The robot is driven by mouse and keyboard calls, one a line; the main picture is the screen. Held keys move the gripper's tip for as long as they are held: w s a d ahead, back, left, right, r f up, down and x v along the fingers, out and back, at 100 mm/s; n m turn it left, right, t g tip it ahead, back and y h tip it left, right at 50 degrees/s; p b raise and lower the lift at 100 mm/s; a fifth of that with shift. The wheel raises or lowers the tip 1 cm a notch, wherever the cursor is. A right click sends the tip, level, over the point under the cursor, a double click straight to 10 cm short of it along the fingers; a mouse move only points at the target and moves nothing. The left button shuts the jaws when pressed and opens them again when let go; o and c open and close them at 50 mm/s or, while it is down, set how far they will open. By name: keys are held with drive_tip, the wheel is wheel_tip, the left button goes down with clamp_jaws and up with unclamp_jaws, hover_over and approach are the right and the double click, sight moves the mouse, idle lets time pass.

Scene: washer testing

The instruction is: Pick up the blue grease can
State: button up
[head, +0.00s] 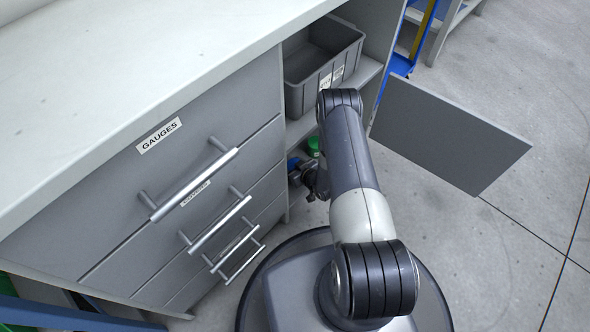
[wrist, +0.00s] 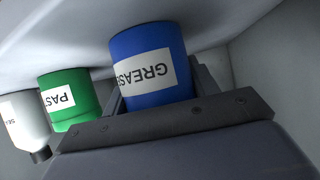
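The blue grease can (wrist: 155,92) fills the middle of the wrist view, its white GREASE label upside down. A bit of it shows in the head view (head: 293,163), low in the open cabinet beside my gripper (head: 308,178). In the wrist view my gripper (wrist: 162,95) has one finger on each side of the can. The fingers are spread about the can's width; firm contact is not visible. The can's base is at the pale shelf in the upper part of the view, with no clear lift.
A green can (wrist: 68,100) and a white bottle (wrist: 22,122) stand left of the blue can in the wrist view. A grey bin (head: 300,97) sits on the shelf above. The open cabinet door (head: 450,135) stands to the right; drawer handles (head: 195,184) jut out left.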

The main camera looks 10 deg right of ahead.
drive_tip(key=c, duration=0.6)
